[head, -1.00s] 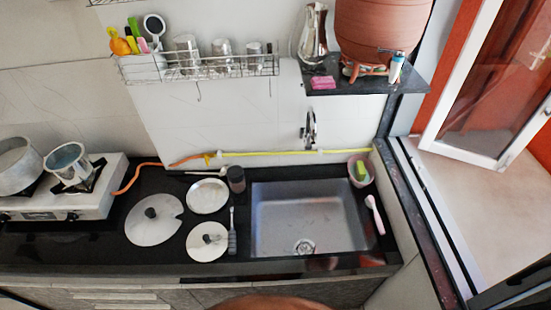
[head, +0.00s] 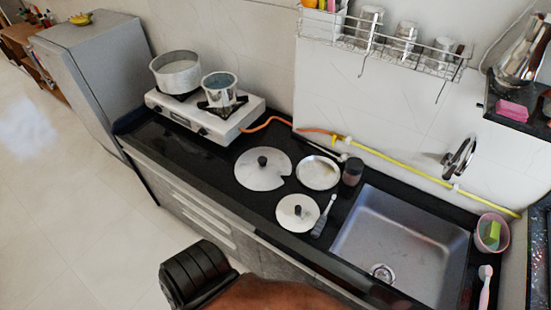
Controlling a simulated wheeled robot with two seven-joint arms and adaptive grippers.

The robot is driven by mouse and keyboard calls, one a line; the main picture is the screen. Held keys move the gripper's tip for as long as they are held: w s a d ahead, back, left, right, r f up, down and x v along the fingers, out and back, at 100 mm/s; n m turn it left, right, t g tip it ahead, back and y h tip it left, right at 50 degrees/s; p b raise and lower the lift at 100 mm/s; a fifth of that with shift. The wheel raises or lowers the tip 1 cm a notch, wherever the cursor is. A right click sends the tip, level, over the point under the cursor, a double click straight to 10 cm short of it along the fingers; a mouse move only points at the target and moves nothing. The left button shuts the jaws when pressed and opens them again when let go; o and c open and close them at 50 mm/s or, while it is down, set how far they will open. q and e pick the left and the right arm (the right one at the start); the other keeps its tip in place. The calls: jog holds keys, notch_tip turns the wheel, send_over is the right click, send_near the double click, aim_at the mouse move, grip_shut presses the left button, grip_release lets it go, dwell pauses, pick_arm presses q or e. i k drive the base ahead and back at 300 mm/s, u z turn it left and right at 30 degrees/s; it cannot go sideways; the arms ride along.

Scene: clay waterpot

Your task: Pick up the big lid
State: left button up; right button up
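The big lid (head: 262,171) is a round silver-grey disc with a black knob and a notch in its right rim. It lies flat on the black countertop, between the stove and the plate. A smaller round lid (head: 297,218) with a black knob lies in front of it to the right. No gripper can be made out in the head view, so neither is seen touching the big lid. A black ribbed part and a brown shape at the bottom edge are cut off and unclear.
A metal plate (head: 318,173), a dark jar (head: 352,172) and a brush (head: 323,220) lie near the lids. The stove (head: 207,112) holds two pots. The sink (head: 400,245) is at the right. The countertop (head: 165,140) is bare in front of the stove.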

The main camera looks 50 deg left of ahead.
aim_at(259, 169)
jog(key=u, duration=1.8)
